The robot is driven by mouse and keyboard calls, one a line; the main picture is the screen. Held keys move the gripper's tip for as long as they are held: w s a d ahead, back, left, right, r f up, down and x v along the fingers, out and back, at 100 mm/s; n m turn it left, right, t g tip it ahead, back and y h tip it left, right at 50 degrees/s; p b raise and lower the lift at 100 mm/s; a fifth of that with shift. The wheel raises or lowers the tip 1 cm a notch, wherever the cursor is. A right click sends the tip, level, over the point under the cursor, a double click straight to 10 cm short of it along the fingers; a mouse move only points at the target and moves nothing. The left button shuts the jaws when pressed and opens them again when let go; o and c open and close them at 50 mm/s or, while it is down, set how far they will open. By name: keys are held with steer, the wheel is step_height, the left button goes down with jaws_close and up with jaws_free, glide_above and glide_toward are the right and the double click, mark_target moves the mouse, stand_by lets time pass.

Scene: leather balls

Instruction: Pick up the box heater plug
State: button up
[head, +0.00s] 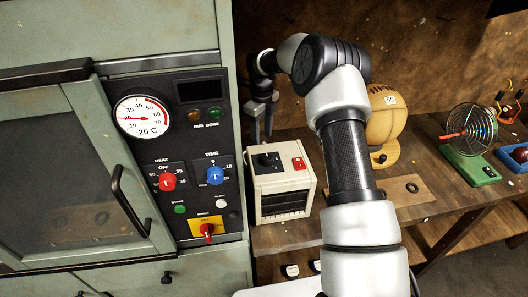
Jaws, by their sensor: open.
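A cream box heater (285,182) stands on the wooden bench, right of the green oven. It has a black top panel with a knob, a red switch and a dark front grille. I cannot make out its plug with certainty. Small white round pieces (291,270) show low at the bench's front, but I cannot tell what they are. My gripper (262,132) is open, with its fingers pointing down behind the heater's left part and apart from it. Nothing shows between the fingers. My arm covers the bench right of the heater.
A green oven (100,60) with a gauge and knobs fills the left. A tan leather ball (386,112) sits on a wooden stand behind my arm. A wire-cage device (468,130) on a green base and a blue tray (514,158) stand at right. A brown wall closes the back.

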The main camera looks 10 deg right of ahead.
steer(key=f, duration=0.4)
steer(key=shift+d+f, duration=0.25)
steer(key=shift+d, duration=0.15)
steer(key=shift+c, duration=0.3)
steer(key=c, duration=1)
steer(key=shift+w+r, duration=0.1)
steer(key=shift+r, duration=0.1)
